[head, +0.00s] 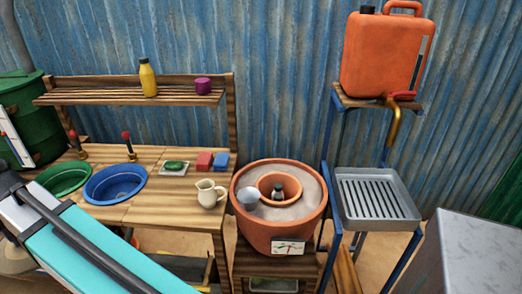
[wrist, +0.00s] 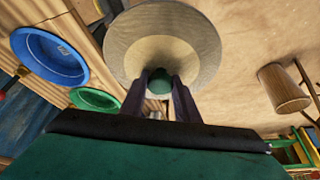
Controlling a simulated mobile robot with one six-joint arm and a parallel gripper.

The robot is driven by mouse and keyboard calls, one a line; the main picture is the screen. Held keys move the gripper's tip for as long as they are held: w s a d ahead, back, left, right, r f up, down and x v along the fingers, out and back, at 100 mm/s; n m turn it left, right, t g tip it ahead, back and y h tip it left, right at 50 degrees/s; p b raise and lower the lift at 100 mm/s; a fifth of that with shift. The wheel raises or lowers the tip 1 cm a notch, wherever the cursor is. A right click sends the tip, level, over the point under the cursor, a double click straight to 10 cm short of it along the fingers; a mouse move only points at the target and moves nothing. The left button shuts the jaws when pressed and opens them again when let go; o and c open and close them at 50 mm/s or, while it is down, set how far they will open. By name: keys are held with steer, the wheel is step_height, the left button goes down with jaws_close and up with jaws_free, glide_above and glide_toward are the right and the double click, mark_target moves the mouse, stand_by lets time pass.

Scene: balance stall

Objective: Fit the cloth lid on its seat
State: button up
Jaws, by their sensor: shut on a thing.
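The round cloth lid (wrist: 165,38), pale beige with a greyer outer ring, shows in the wrist view just beyond my gripper (wrist: 160,80). My gripper is shut on its small green knob (wrist: 160,84). The lid seems to be held in the air; its underside is hidden. In the head view, a round clay pot (head: 258,232) stands uncovered on a wooden stand. It has sand around a smaller inner clay pot (head: 266,183) with a small dark-capped bottle (head: 277,194) inside.
A grey cup (head: 248,198) rests in the sand on the pot's left. A cream jug (head: 208,194) stands on the bench beside the pot. A blue-framed stand with a grey drip tray (head: 374,199) and an orange canister (head: 386,52) is close on the right.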

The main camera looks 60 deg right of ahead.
steer(key=shift+w+d, duration=0.1)
steer(key=shift+d, duration=0.35)
steer(key=s+d+f+m+g+h+p, duration=0.1)
steer(key=s+d+m+p, duration=0.2)
steer(key=d, duration=1)
steer(key=s+d+m+g+h+p, duration=0.15)
steer(key=s+d+m, duration=0.3)
steer(key=d, duration=0.95)
steer(key=s+d+f+m+h+p, duration=0.1)
steer(key=s+d+m+h+p, duration=0.3)
steer(key=d, duration=0.9)
steer(key=s+d+f+m+g+y+p, duration=0.1)
steer(key=s+d+m, duration=0.5)
steer(key=s+d, duration=0.7)
steer(key=s+d+f+m+g+y+p, duration=0.1)
steer(key=s+d+m+g, duration=0.3)
steer(key=s+d, duration=0.9)
steer(key=s+m+p, duration=0.1)
steer(key=s+m, duration=0.2)
steer(key=s, duration=0.3)
steer(key=shift+s+d+p, duration=0.3)
steer(key=shift+s+p, duration=0.05)
steer(key=shift+p, duration=0.05)
steer(key=shift+f+m+y, duration=0.2)
steer(key=shift+m+y, duration=0.05)
step_height(320, 180, down, 10)
steer(key=b, duration=0.5)
steer(key=shift+f+b, duration=0.25)
steer(key=shift+b, duration=0.1)
